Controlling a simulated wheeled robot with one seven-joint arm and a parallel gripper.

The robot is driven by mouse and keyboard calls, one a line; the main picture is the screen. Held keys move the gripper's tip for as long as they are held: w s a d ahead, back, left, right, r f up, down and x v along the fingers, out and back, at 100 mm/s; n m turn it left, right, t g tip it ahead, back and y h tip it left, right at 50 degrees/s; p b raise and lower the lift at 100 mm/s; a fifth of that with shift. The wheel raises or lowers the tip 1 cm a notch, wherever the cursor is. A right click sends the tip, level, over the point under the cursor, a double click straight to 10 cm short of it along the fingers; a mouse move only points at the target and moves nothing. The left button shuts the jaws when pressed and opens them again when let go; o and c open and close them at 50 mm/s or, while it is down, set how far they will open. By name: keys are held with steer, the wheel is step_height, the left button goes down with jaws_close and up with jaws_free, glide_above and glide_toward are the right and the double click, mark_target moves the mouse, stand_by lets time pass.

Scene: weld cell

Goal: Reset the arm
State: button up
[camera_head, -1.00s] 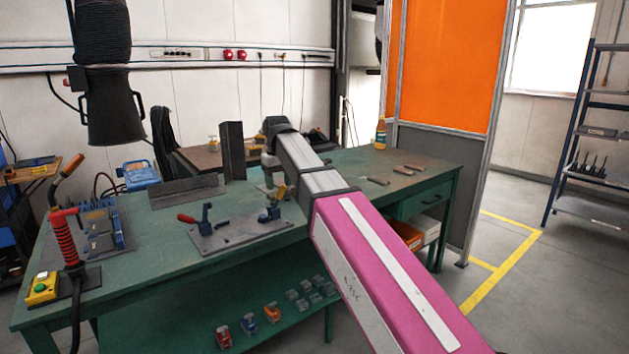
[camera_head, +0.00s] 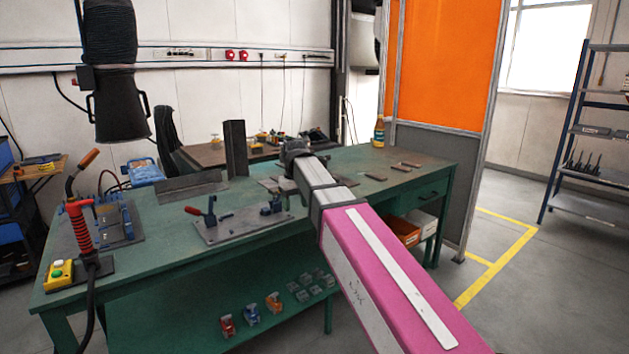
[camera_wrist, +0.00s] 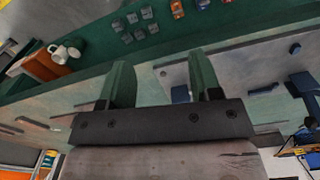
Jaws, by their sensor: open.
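My arm, with a pink link and a grey forearm, reaches over the green workbench (camera_head: 160,232) in the head view. The end of the arm hides my gripper there. In the wrist view my gripper (camera_wrist: 164,85) shows two green fingers spread apart with nothing between them. The fingers are above the bench near its front edge. The clamp fixture plate (camera_head: 238,228), with a red-handled clamp (camera_head: 196,211), lies on the bench left of my arm. It also shows in the wrist view (camera_wrist: 240,80), right of the fingers.
A welding torch (camera_head: 80,222) and a yellow button box (camera_head: 59,274) stand at the bench's left end. An upright dark angle piece (camera_head: 236,148) stands at the back. Flat pieces (camera_head: 375,176) lie on the right. Coloured clamps (camera_head: 251,314) sit on the lower shelf.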

steer(key=s+d+f+m, duration=0.2)
steer(key=s+d+f, duration=0.3)
steer(key=d+f, duration=0.3)
steer(key=s+d+f+m, duration=0.1)
steer(key=s+d+f, duration=0.4)
steer(key=d+f, duration=0.4)
steer(key=s+d+f+m, duration=0.2)
steer(key=s+d+f, duration=0.3)
steer(key=f, duration=0.9)
steer(key=d, duration=0.3)
steer(key=shift+s+d+m, duration=0.15)
steer(key=shift+s+m, duration=0.1)
steer(key=shift+m, duration=0.05)
steer(key=shift+f, duration=0.1)
